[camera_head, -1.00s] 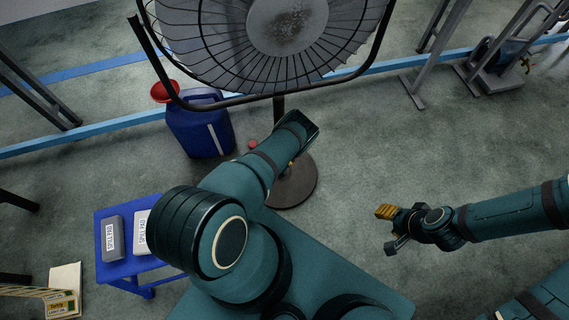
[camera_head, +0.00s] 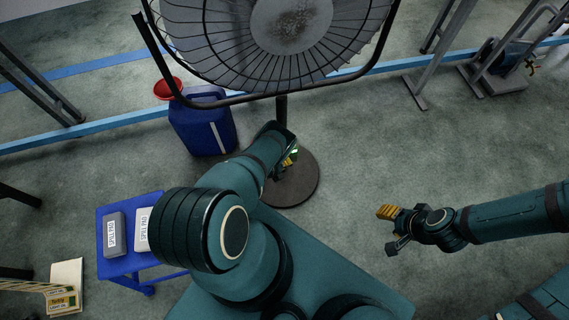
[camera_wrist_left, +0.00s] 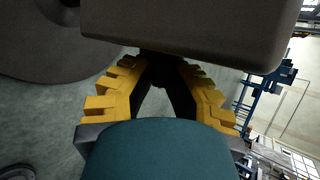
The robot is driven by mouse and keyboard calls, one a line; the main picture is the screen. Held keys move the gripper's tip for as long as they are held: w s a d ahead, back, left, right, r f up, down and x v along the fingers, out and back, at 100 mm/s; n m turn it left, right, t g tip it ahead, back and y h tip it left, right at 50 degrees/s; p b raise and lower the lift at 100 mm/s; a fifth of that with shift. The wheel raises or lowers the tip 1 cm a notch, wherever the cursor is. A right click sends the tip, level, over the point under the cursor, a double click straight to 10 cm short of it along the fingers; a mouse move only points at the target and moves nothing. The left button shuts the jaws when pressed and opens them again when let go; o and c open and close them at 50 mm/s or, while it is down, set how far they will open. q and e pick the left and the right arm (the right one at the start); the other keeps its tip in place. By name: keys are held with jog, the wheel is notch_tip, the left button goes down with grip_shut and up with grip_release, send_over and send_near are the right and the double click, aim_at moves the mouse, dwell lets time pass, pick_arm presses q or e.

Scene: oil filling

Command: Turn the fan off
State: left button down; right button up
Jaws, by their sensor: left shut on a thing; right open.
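The fan (camera_head: 290,45) stands at the top of the head view with its round wire cage, a thin dark pole (camera_head: 281,108) and a round base (camera_head: 300,180). My left gripper (camera_head: 287,161) is by the pole, mostly hidden by its own arm; a small bright green spot (camera_head: 295,152) shows beside it. In the left wrist view, the yellow fingers (camera_wrist_left: 163,75) converge under a dark box (camera_wrist_left: 190,30), shut on a part of the fan. The box hides the gripped part. The fan base (camera_wrist_left: 40,40) shows at upper left. My right gripper (camera_head: 392,228) is open and empty over the floor.
A blue canister (camera_head: 203,130) with a red funnel (camera_head: 167,89) stands left of the fan. A small blue table (camera_head: 130,265) holds grey and white packs (camera_head: 115,234). Metal stands (camera_head: 430,60) are at upper right. The floor right of the fan base is clear.

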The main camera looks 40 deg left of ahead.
pick_arm(q)
jog(key=shift+w+a, duration=0.1)
jog(key=shift+w, duration=0.05)
jog(key=c, duration=0.9)
grip_release()
jog(key=shift+c, duration=0.2)
jog(key=shift+s+r, duration=0.35)
jog(key=shift+s, duration=0.2)
jog(key=v, duration=1)
jog(key=shift+s+r, duration=0.25)
jog(key=shift+s, duration=0.05)
jog(key=shift+a, duration=0.1)
